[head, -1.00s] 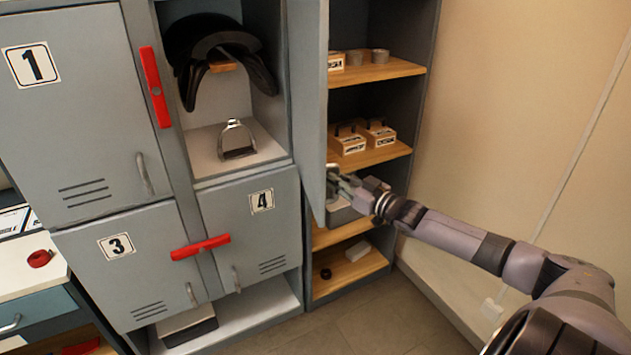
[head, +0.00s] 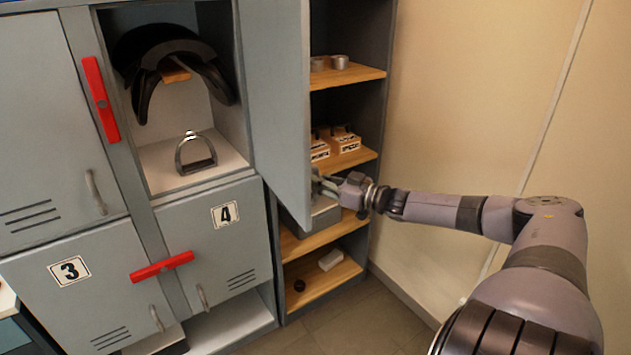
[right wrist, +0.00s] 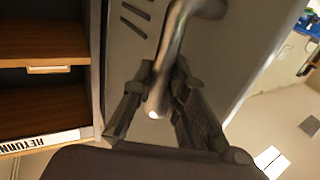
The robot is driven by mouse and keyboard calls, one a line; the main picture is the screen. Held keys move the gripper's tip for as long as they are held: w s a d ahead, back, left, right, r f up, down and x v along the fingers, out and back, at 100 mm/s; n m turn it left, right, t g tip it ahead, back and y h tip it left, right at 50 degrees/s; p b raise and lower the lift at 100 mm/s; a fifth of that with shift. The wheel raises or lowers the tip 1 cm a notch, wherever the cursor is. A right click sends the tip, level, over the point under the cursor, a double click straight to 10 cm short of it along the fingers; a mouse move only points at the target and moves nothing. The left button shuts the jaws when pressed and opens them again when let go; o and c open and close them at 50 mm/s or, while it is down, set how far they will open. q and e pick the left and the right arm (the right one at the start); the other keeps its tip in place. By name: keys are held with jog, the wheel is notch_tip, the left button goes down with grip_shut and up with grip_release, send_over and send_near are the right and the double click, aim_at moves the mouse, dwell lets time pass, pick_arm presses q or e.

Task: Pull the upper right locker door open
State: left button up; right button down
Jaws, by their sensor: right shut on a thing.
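The upper right locker door (head: 280,95) is a grey panel swung wide open, standing out from the locker at its right side. The upper right compartment (head: 190,110) is exposed, with a black saddle (head: 172,62) on a wooden support and a metal stirrup (head: 196,153) on its floor. My right gripper (head: 328,186) is at the door's outer face, partly hidden by the door's edge. In the right wrist view its fingers (right wrist: 165,100) are closed around the curved metal door handle (right wrist: 178,40). My left gripper is in neither view.
Red latch bars lie across the frame on the left (head: 101,100) and between doors 3 and 4 (head: 162,267). An open shelf unit (head: 350,155) with boxes and cans stands right of the door. A bare wall (head: 470,110) is further right.

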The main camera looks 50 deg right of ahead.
jog(key=c, duration=2.1)
grip_release()
jog(key=shift+w+r, duration=0.1)
jog(key=shift+r, duration=0.2)
jog(key=o, duration=0.5)
jog(key=shift+w+f, duration=0.1)
jog(key=shift+f, duration=0.1)
jog(key=shift+o, duration=0.2)
jog(key=shift+s+f, duration=0.15)
jog(key=shift+s, duration=0.05)
jog(key=shift+s, duration=0.15)
jog(key=v, duration=0.7)
